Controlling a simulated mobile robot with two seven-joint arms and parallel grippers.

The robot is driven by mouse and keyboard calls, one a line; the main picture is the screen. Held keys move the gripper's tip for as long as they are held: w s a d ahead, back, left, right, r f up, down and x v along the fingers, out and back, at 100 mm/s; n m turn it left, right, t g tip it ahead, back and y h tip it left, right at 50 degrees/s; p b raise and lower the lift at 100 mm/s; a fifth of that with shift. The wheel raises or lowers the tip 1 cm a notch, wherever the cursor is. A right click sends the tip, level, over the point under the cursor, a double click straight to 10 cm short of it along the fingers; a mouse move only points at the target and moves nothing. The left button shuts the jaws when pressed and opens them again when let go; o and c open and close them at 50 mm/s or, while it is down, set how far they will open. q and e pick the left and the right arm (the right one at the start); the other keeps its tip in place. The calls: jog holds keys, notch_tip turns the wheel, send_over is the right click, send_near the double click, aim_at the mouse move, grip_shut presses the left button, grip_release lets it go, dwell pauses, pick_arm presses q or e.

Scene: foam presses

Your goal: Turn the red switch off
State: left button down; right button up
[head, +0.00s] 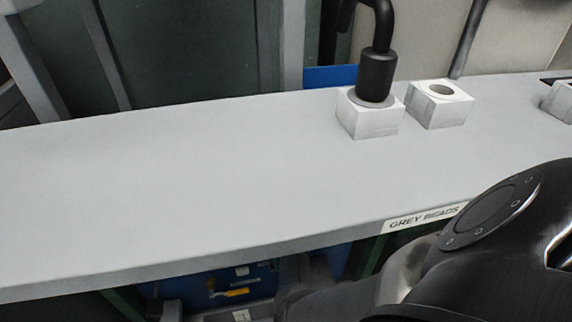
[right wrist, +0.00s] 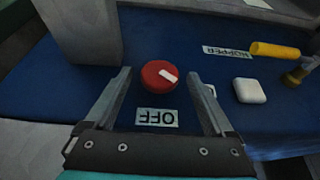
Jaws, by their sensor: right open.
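The red switch (right wrist: 154,77) is a round knob with a white pointer bar, on a blue panel in the right wrist view. The bar points toward the right and slightly down in that picture. A white OFF label (right wrist: 157,117) sits below the knob and reads upside down. My right gripper (right wrist: 159,72) is open, with its two fingers on either side of the knob. I cannot tell whether they touch it. In the head view my right arm reaches down at the lower right, its gripper out of sight. My left gripper is not in view.
The blue panel (head: 205,284) shows under the grey shelf (head: 150,180) in the head view. A yellow handle (right wrist: 274,50), a HOPPER label (right wrist: 228,51) and a white block (right wrist: 249,91) are right of the knob. A grey post (right wrist: 82,30) stands at its upper left.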

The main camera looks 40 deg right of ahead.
jog(key=c, duration=1.3)
